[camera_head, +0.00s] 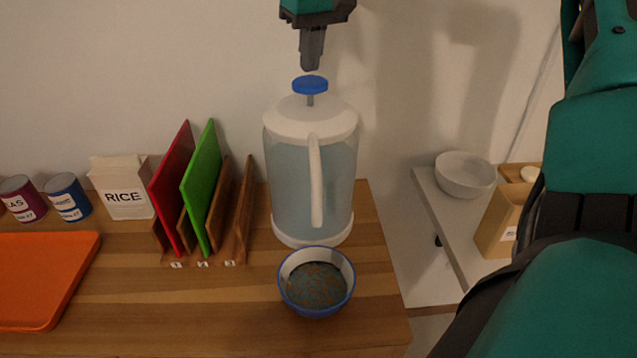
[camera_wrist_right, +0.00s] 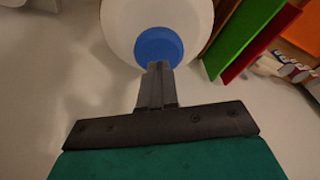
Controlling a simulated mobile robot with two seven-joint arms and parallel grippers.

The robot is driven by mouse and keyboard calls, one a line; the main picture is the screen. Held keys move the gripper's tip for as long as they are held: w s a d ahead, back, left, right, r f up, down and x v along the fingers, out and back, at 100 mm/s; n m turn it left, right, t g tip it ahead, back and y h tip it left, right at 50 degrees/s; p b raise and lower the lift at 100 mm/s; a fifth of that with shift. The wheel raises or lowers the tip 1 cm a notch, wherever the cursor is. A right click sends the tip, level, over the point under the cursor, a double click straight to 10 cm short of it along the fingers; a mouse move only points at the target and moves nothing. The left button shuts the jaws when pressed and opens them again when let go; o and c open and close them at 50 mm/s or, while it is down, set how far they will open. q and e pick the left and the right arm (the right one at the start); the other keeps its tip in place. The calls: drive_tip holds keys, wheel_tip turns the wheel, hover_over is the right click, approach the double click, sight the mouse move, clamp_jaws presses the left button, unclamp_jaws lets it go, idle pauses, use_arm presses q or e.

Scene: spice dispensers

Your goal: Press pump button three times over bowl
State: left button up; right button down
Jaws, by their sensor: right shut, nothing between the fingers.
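The pump dispenser (camera_head: 290,185) is a tall clear jug with a white lid, a white spout down its front and a blue pump button (camera_head: 310,84) on top. The button also shows in the right wrist view (camera_wrist_right: 158,46). The bowl (camera_head: 317,300), blue outside and white inside with dark, speckled contents, stands on the table in front of the dispenser, by the spout's lower end. My right gripper (camera_head: 311,66) is shut and empty, pointing down just above the button, with a small gap in the head view. My left gripper is not in view.
A wooden rack with a red board (camera_head: 172,187) and a green board (camera_head: 201,185) stands left of the dispenser. A rice box (camera_head: 124,196), cans (camera_head: 68,196) and an orange tray (camera_head: 40,275) lie further left. A white bowl (camera_head: 465,176) sits on a shelf at right.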

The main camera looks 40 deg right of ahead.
idle(0.3)
drive_tip(key=shift+r, duration=3)
